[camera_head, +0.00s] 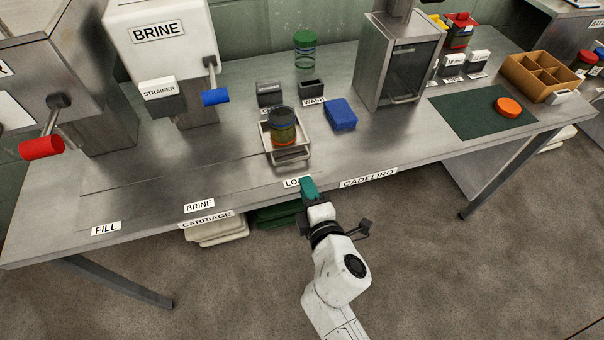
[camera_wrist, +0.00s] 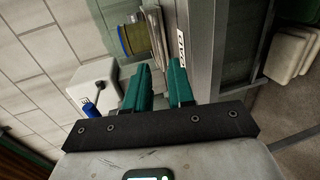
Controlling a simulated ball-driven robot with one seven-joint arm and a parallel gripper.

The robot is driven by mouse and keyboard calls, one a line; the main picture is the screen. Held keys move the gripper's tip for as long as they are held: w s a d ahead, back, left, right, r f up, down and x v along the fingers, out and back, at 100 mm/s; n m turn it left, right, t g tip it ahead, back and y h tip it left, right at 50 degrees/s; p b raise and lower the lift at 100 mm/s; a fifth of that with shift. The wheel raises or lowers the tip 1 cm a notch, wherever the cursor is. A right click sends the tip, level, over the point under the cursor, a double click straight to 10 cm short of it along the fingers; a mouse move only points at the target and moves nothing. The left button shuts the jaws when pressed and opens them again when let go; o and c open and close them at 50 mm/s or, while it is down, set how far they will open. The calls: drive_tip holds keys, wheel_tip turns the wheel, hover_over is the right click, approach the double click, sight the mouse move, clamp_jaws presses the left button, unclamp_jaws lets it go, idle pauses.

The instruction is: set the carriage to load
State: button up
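The carriage (camera_head: 272,151) is a pale metal tray on the bench, just behind the LOAD label (camera_head: 293,183). A jar (camera_head: 284,128) with a dark top and an orange band near its base stands in it. A metal lip is at the carriage's front. My gripper (camera_head: 309,187) has green fingers and is at the bench's front edge beside the LOAD label, in front of the carriage and apart from it. In the wrist view the fingers (camera_wrist: 158,82) are spread with nothing between them; the carriage (camera_wrist: 154,32) and jar (camera_wrist: 133,38) lie beyond.
BRINE (camera_head: 199,205) and FILL (camera_head: 106,229) labels lie left along the front edge. The brine machine (camera_head: 165,45) has a blue-handled lever (camera_head: 215,97). A blue sponge (camera_head: 341,114) and a metal cabinet (camera_head: 400,70) stand right of the carriage. The bench left of the carriage is clear.

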drive_tip(key=shift+v, duration=1.1)
drive_tip(key=s+d+f+m+g+h, duration=0.2)
drive_tip(key=s+d+m, duration=0.1)
drive_tip(key=d+m, duration=0.3)
drive_tip(key=s+d+f+m+g+h, duration=0.2)
drive_tip(key=s+d+m+h, duration=0.1)
drive_tip(key=d, duration=0.6)
drive_tip(key=s+d+f+m+g+h, duration=0.2)
drive_tip(key=s+d+m+g, duration=0.1)
drive_tip(key=d+m, duration=0.3)
drive_tip(key=s+d+f+m+g+y, duration=0.1)
drive_tip(key=s+d+m+g, duration=0.1)
drive_tip(key=s, duration=0.7)
drive_tip(key=s+d+m+g+y, duration=0.1)
drive_tip(key=s+d+m+g, duration=0.1)
drive_tip(key=s+m+g, duration=0.3)
drive_tip(key=s, duration=0.4)
drive_tip(key=shift+s+f, duration=0.35)
drive_tip(key=shift+f, duration=0.05)
